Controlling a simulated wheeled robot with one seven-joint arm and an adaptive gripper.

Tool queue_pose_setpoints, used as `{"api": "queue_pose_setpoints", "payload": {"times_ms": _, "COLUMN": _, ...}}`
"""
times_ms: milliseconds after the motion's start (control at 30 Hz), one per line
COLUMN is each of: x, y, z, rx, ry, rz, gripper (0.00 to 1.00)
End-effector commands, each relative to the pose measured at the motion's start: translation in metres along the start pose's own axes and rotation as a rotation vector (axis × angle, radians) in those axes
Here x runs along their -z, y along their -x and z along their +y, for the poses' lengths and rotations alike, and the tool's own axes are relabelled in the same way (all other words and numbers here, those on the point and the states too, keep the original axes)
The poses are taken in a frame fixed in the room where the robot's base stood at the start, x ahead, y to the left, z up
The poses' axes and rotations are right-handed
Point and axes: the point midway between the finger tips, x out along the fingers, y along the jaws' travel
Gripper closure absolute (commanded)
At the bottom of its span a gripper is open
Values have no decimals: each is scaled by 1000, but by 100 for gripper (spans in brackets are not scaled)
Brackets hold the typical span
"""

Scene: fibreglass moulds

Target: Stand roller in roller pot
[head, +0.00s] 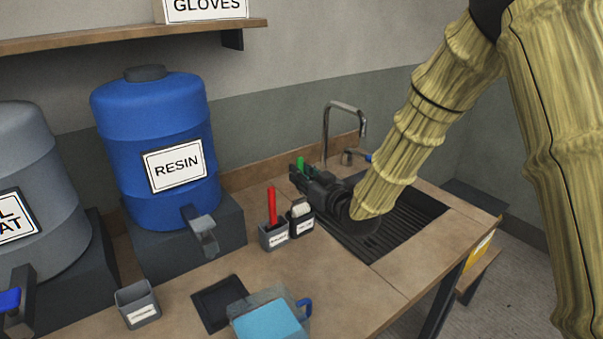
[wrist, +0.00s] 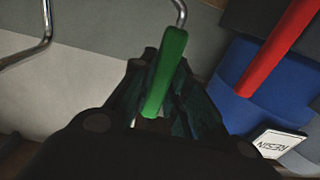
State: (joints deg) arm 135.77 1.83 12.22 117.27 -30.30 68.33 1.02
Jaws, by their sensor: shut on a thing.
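My gripper (head: 300,172) is shut on a green-handled tool (head: 300,163), taken to be the roller, above the far left edge of the sink area. In the wrist view the green handle (wrist: 166,70) stands up between my two fingers (wrist: 160,95); its lower end is hidden by the gripper. A grey, empty-looking pot (head: 137,306) with a small label stands at the front left of the bench. Its label is too small to read, so I cannot tell if it is the roller pot.
A grey pot (head: 273,236) holds a red-handled tool (head: 271,205), beside a dark pot (head: 301,220) with something pale inside. A blue resin drum (head: 150,110) stands behind. A tap (head: 326,130) rises behind the sink.

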Motion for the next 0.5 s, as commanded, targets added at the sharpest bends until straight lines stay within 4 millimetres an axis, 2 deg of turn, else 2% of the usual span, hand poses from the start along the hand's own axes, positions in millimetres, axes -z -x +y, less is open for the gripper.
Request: {"api": "queue_pose_setpoints", "payload": {"times_ms": 500, "x": -34, "y": 0, "z": 0, "rx": 0, "ry": -1, "rz": 0, "gripper": 100}}
